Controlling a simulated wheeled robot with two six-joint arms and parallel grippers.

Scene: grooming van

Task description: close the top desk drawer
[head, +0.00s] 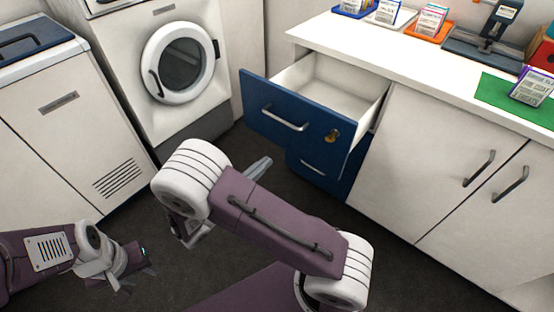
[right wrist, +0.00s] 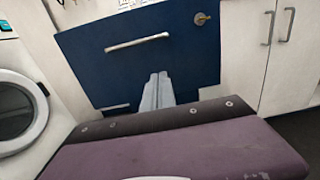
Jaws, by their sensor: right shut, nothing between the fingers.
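The top desk drawer (head: 262,114) is pulled out, its blue front standing away from the white cabinet and its empty white inside showing. It has a silver bar handle (head: 285,119) and a brass lock. In the right wrist view its blue front (right wrist: 190,60) fills the upper middle. My right gripper (head: 262,165) is shut and empty, in front of and below the drawer front in the head view. Its closed fingers (right wrist: 157,90) overlap the lower part of the front; I cannot tell whether they touch it. My left gripper (head: 145,268) is low at the left, away from the drawer; its fingers are unclear.
A lower blue drawer (head: 318,174) sits under the top one. A white countertop (head: 400,52) above holds trays and a green mat (head: 508,103). White cupboard doors stand right, a washing machine (head: 182,65) left. Dark floor lies open between.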

